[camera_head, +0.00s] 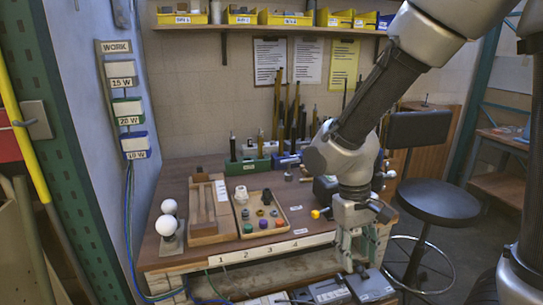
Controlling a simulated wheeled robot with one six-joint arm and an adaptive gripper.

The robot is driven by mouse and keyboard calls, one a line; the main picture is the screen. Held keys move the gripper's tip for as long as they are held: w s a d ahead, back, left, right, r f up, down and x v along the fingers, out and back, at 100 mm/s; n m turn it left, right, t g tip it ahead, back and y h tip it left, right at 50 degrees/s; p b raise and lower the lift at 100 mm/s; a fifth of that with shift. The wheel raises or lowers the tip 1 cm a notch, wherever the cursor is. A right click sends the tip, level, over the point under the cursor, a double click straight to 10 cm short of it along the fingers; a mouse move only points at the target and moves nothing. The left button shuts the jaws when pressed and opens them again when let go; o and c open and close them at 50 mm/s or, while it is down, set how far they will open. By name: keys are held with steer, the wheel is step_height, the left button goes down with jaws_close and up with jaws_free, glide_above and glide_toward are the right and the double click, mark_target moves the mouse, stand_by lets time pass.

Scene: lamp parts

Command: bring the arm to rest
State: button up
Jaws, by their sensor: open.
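My arm reaches in from the upper right, with its wrist bent down over the right front of the wooden workbench (175,213). My gripper (350,266) points downward at the bench's front edge, near the end of the numbered strip (275,250). It is open, and I see nothing held in it. Grey boxes (340,290) lie low in front, below the fingertips; the gap between them and the fingers cannot be judged.
A wooden tray of small coloured parts (262,226), a slotted wooden box (205,236) and white bulbs (168,224) stand on the bench. A green tool rack (248,166) is behind. A black stool (440,203) stands right. Yellow bins (285,18) line a shelf above.

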steer(key=s+d+r+m+t, duration=0.1)
steer(key=s+d+r+t, duration=0.1)
steer(key=d+r, duration=0.7)
steer(key=s+d+r+m+t+y, duration=0.1)
steer(key=s+d+r+m+t, duration=0.1)
steer(key=d+r, duration=0.6)
steer(key=shift+s+d+r+t, duration=0.35)
steer(key=shift+s+r+t, duration=0.2)
steer(key=shift+s+t, duration=0.5)
